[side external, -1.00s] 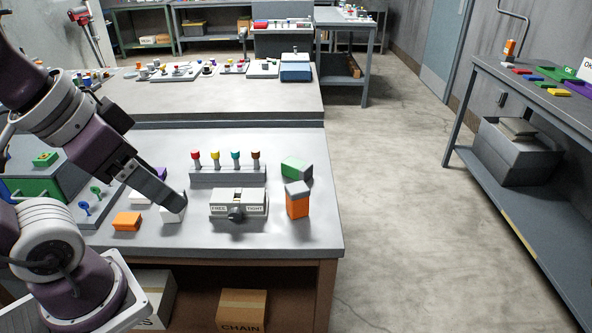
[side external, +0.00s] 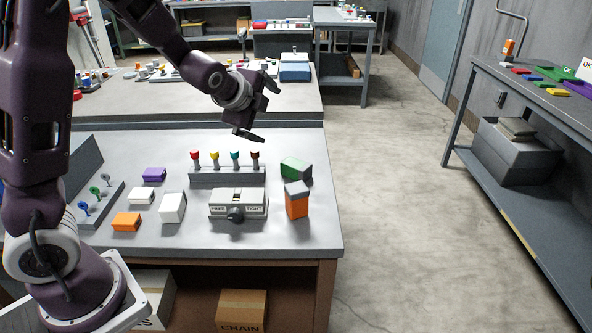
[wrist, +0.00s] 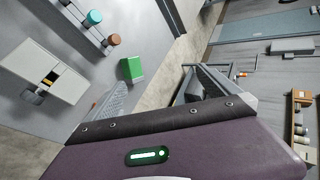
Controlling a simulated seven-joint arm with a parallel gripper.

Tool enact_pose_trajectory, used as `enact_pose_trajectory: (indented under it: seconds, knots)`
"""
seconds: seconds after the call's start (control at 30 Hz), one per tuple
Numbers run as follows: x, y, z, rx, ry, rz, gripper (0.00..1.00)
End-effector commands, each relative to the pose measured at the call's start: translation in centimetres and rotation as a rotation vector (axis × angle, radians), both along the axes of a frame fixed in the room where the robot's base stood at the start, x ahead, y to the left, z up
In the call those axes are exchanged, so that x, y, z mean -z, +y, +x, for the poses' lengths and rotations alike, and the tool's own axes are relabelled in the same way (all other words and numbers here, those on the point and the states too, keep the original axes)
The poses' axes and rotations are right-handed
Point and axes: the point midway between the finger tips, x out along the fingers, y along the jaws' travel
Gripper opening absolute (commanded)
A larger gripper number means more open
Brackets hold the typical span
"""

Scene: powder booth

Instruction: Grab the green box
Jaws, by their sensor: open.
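The green box (side external: 296,168), with a grey side, lies near the table's right edge, behind an orange box with a grey top (side external: 297,203). The green box also shows in the wrist view (wrist: 131,68), beyond and between my finger tips. My gripper (side external: 262,112) is open and empty, in the air above the back of the table, left of and higher than the green box. Its two fingers also show in the wrist view (wrist: 160,95). Nothing touches the green box.
A rack of coloured knobs (side external: 227,174) and a FREE/TIGHT switch unit (side external: 238,205) stand left of the boxes. White, purple (side external: 154,174) and orange blocks (side external: 126,221) lie further left. The floor is clear right of the table.

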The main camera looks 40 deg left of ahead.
Motion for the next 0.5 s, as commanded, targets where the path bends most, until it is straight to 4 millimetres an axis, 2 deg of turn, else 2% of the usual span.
enact_pose_trajectory:
  seconds: [0.03,0.1,0.2,0.33,0.4,0.5]
  knots:
    - [2.6,1.4,2.4,0.114,0.034,0.191,1.0]
    - [5.4,2.9,5.7,0.314,0.068,0.495,1.0]
    - [9.1,3.2,8.8,0.591,0.115,0.883,1.0]
    - [12.5,2.2,10.5,0.853,0.14,1.213,1.0]
    - [13.5,1.7,10.8,0.926,0.141,1.301,1.0]
    - [15.2,1.5,10.9,0.961,0.141,1.341,1.0]
